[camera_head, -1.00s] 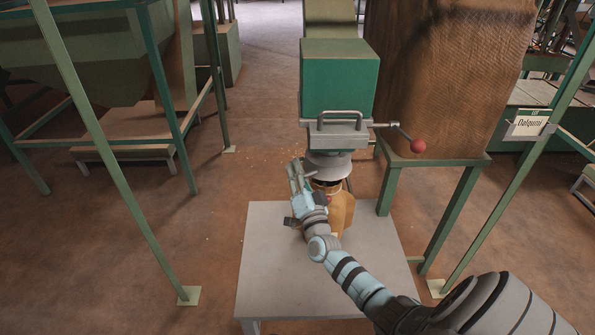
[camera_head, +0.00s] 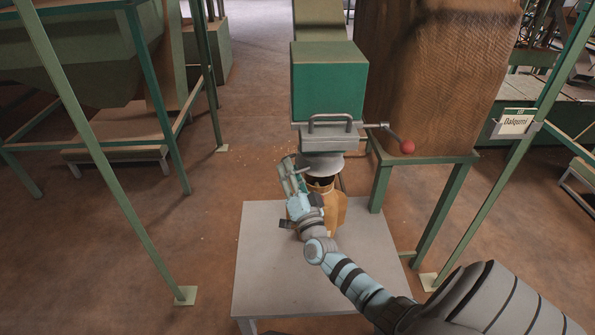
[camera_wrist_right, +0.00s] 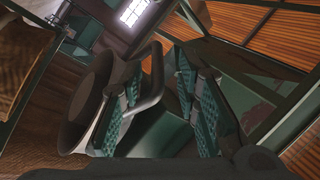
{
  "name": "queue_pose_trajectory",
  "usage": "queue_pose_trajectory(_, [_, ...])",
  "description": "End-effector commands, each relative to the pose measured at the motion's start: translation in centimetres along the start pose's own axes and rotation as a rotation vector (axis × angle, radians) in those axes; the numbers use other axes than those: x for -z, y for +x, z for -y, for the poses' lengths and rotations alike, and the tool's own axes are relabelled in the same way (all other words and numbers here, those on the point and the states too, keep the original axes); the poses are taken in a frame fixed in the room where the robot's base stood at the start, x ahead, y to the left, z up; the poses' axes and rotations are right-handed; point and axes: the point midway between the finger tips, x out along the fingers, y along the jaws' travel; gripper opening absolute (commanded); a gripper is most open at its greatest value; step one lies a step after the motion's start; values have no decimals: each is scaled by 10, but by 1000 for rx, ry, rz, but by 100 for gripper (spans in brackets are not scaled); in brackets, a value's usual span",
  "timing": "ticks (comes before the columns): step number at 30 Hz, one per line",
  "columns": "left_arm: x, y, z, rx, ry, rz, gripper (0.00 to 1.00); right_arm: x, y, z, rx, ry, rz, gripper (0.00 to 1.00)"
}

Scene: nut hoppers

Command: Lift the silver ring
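The silver ring (camera_head: 322,164) is a flared grey collar around the spout under the green hopper box (camera_head: 328,82). A round, dark, flared shape in the right wrist view (camera_wrist_right: 84,112) looks like the same ring, left of the fingers. My right gripper (camera_head: 288,173) is just left of the ring and slightly below it, with no clear contact. In the wrist view its two textured fingers (camera_wrist_right: 160,105) are apart with nothing gripped. A curved grey bar (camera_wrist_right: 157,75) shows between or behind them; its depth is unclear. My left gripper is out of view.
A brown paper bag (camera_head: 333,210) stands open under the spout on a grey table (camera_head: 262,270), partly behind my arm. A lever with a red knob (camera_head: 407,147) sticks out right of the hopper. Green posts (camera_head: 115,190) stand left and right. The table's left side is clear.

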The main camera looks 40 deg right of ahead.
Motion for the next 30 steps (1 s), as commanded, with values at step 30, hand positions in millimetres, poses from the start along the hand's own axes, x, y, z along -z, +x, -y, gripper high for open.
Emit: queue_pose_trajectory(30, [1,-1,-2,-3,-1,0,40,0,-102,0,-2,-7,6,30])
